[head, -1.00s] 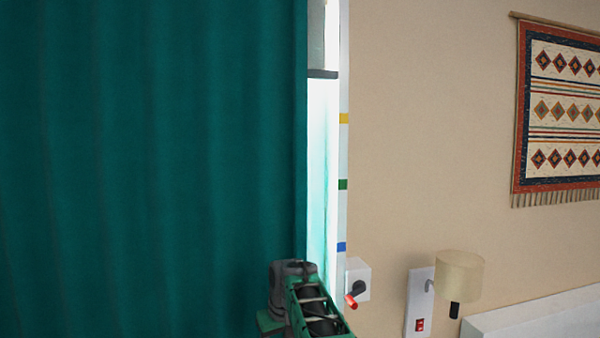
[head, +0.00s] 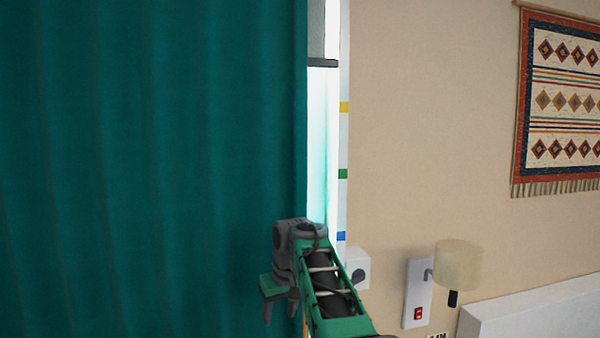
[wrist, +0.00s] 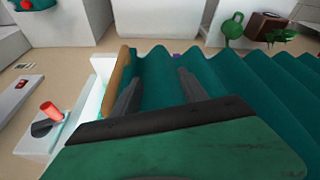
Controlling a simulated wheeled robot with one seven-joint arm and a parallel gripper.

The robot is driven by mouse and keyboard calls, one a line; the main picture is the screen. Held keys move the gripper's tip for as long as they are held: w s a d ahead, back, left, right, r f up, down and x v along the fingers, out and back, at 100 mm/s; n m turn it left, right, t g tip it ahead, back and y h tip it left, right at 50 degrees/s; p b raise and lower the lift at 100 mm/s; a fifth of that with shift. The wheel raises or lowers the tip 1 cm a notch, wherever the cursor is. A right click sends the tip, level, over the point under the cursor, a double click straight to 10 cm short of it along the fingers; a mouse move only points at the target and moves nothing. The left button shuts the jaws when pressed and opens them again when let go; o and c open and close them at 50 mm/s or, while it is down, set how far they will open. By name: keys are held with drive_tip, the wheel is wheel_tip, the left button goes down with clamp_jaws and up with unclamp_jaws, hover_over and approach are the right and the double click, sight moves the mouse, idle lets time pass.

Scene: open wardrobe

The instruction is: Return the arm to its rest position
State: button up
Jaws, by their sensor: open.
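My gripper (head: 281,308) is at the lower middle of the head view, in front of the right edge of the teal curtain (head: 150,160). Its grey fingers point down and stand apart with nothing seen between them. In the wrist view the two dark fingers of my gripper (wrist: 160,90) are also spread, with folds of the curtain (wrist: 225,85) beyond them. I cannot tell whether the fingers touch the cloth. My green arm link (head: 330,290) runs to the lower right.
A narrow bright gap (head: 318,150) lies between curtain and beige wall. A white wall box (head: 357,265), switch plate (head: 418,290), lamp (head: 458,266) and white ledge (head: 530,312) are at the right. A red cylinder (wrist: 50,109) sticks out near my gripper. A patterned hanging (head: 562,105) is higher up.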

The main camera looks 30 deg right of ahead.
drive_tip(key=s+f+m+g, duration=0.1)
drive_tip(key=s+f, duration=0.3)
drive_tip(key=f, duration=0.3)
drive_tip(key=s+f+m+g, duration=0.1)
drive_tip(key=s+f, duration=0.3)
drive_tip(key=f, duration=0.4)
drive_tip(key=s+a+f+b, duration=0.15)
drive_tip(key=s+a, duration=0.35)
drive_tip(key=s, duration=0.5)
drive_tip(key=s+a+f+b, duration=0.15)
drive_tip(key=s+a, duration=0.35)
drive_tip(key=s, duration=0.5)
drive_tip(key=a+r+n+t+b, duration=0.1)
drive_tip(key=a+r+t, duration=0.1)
drive_tip(key=a+r, duration=0.2)
drive_tip(key=shift+r+n+t, duration=0.25)
drive_tip(key=shift+n+t, duration=0.15)
drive_tip(key=shift+s+a, duration=0.1)
drive_tip(key=shift+c, duration=0.4)
